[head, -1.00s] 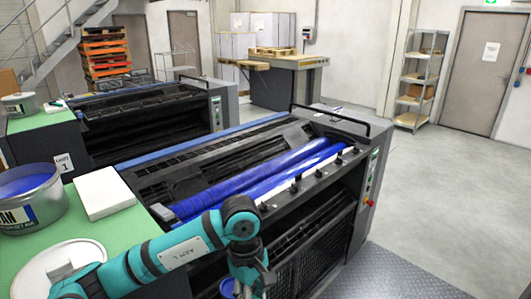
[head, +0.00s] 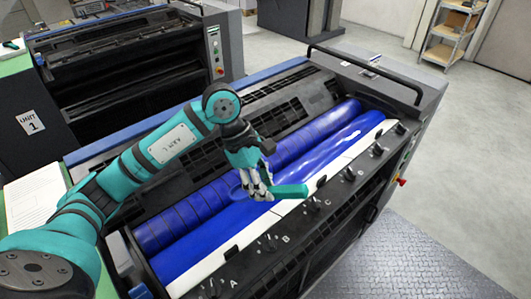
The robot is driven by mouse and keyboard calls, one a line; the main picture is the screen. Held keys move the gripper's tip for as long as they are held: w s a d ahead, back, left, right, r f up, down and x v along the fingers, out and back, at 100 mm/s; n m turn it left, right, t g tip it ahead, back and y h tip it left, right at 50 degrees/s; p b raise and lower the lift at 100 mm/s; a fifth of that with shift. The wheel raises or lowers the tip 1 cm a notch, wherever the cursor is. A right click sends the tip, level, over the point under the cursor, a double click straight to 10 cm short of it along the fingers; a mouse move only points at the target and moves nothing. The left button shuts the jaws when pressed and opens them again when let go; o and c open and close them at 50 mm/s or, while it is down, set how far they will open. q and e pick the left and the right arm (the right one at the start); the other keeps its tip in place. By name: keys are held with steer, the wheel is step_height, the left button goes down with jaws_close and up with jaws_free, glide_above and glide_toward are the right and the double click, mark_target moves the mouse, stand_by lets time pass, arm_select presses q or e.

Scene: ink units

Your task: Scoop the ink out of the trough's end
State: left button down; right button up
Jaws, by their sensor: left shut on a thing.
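The ink trough (head: 201,253) runs diagonally along the printing unit, with glossy blue ink lying between a blue-coated roller (head: 185,217) and a white strip (head: 343,160). My left gripper (head: 262,192) is over the middle of the trough. It is shut on a teal handle (head: 291,191), which sticks out to the right above the white strip. A blue rounded shape beside the fingers may be the tool's head, but it blends with the ink. I cannot tell whether it touches the ink. My right gripper is not in view.
Black keys lettered A to D line the trough's front edge. A black rail (head: 372,70) stands at the unit's far right end. A white pad (head: 36,197) lies at the left. Another press unit (head: 120,60) stands behind.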

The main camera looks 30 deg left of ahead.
arm_select(q)
steer(key=shift+w+a, duration=0.1)
steer(key=shift+w, duration=0.1)
steer(key=shift+s+d+f+b, duration=0.3)
steer(key=shift+s+f+b, duration=0.35)
steer(key=shift+f, duration=0.2)
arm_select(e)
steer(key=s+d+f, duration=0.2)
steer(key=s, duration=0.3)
arm_select(q)
steer(key=b, duration=0.4)
glide_above(259, 221)
steer(key=f, duration=0.5)
steer(key=shift+w+d, duration=0.15)
steer(key=shift+d, duration=0.1)
steer(key=f+b, duration=0.1)
steer(key=a+f+b, duration=0.1)
steer(key=b, duration=0.1)
steer(key=shift+a+f, duration=0.15)
steer(key=shift+f, duration=0.25)
steer(key=shift+a+f+b, duration=0.15)
steer(key=shift+f+b, duration=0.1)
steer(key=shift+b, duration=0.1)
steer(key=shift+a+f, duration=0.15)
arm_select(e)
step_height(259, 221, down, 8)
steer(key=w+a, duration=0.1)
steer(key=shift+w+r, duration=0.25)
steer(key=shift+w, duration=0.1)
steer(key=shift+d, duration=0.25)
